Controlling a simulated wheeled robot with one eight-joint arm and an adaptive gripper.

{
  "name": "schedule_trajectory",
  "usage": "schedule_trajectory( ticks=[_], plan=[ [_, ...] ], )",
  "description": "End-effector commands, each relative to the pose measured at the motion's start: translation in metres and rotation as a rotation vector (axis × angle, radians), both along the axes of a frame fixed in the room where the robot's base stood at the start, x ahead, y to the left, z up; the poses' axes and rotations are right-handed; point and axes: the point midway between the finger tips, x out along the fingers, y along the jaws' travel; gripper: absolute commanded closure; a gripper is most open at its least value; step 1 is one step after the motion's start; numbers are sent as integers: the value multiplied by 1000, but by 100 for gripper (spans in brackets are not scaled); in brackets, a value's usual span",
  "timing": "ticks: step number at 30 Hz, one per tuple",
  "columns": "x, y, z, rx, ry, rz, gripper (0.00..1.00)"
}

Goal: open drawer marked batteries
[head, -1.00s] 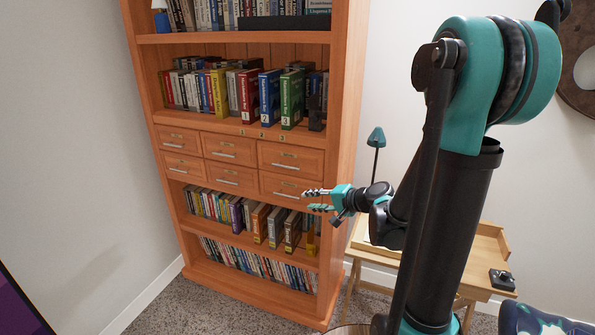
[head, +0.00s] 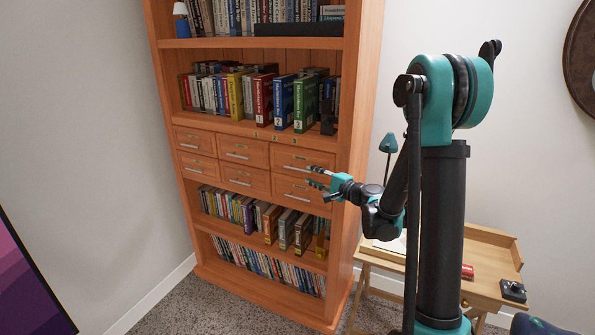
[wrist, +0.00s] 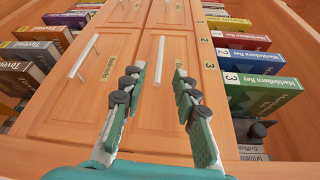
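The bookcase has two rows of wooden drawers. In the wrist view, turned sideways, the upper right drawer (wrist: 157,118) carries a small yellow label (wrist: 160,87) that appears to read "Batteries", and a pale bar handle (wrist: 161,55). The same drawer shows in the head view (head: 290,158), closed. The lower right drawer (wrist: 88,95) is also closed, with its own handle (wrist: 83,56) and a label (wrist: 108,67) I cannot read surely. My gripper (wrist: 158,77) is open and empty, its fingers either side of the label in the picture. In the head view, my gripper (head: 317,177) is in front of the right-hand drawers.
Books (head: 283,103) fill the shelf above the drawers, and more books (head: 285,227) stand below. The bookcase's right side panel (head: 355,150) is close to my arm. A wooden desk (head: 485,285) with a lamp (head: 388,145) stands at the right.

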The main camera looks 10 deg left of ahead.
Motion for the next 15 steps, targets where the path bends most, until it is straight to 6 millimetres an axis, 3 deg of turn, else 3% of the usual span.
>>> schedule_trajectory(
  ticks=[9,15],
  plan=[
    [39,45,-5,-1,0,2,70],
    [53,59,-6,-1,0,1,70]
  ],
)
